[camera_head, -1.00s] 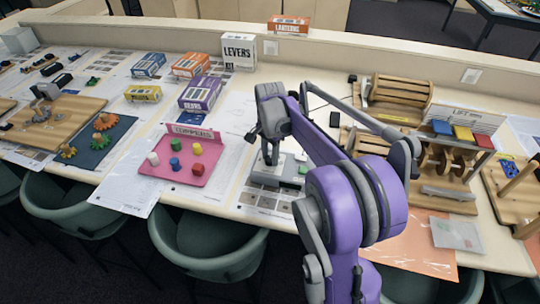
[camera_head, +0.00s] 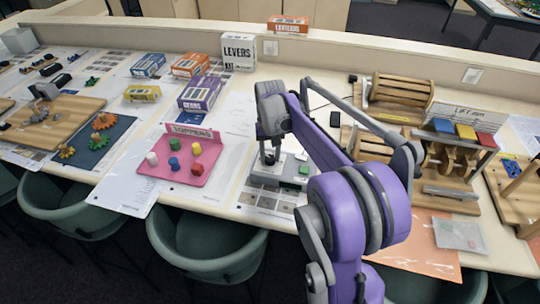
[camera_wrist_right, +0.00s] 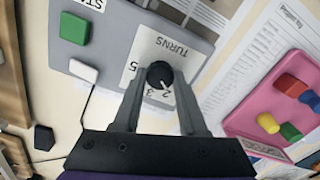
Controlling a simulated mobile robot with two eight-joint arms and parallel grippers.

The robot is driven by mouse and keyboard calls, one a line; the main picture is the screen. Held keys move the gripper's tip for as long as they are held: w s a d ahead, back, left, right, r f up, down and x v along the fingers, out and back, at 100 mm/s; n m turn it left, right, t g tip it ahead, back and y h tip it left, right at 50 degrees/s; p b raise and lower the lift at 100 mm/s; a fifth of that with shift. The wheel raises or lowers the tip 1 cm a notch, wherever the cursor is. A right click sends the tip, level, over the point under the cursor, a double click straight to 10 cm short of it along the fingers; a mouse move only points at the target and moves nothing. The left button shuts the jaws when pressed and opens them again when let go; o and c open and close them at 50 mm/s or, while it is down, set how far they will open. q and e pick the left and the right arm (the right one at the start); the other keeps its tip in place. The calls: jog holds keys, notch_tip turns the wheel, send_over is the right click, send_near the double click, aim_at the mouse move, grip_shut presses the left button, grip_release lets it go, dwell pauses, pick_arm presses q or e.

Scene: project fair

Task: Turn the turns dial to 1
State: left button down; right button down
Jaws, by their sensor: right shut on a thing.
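The turns dial (camera_wrist_right: 159,75) is a round black knob with a white pointer line, on a white plate marked TURNS (camera_wrist_right: 172,50) in the right wrist view. The digits 5, 3 and 2 show around it; the pointer is by the 2. The 1 cannot be made out. My right gripper (camera_wrist_right: 160,78) is shut on the dial, one finger on each side. In the head view my right gripper (camera_head: 269,157) is over the grey control box (camera_head: 262,178), and the dial is hard to see there. My left gripper is not in view.
Wooden machines (camera_head: 450,160) stand to the right. Boxes (camera_head: 198,95) stand behind.

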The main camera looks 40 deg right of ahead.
aim_at(270, 158)
jog(key=n, duration=0.4)
jog(key=shift+n, duration=0.7)
jog(key=shift+c, duration=2.2)
grip_release()
jog(key=shift+r, duration=0.15)
notch_tip(270, 158, up, 11)
jog(key=shift+f, duration=0.2)
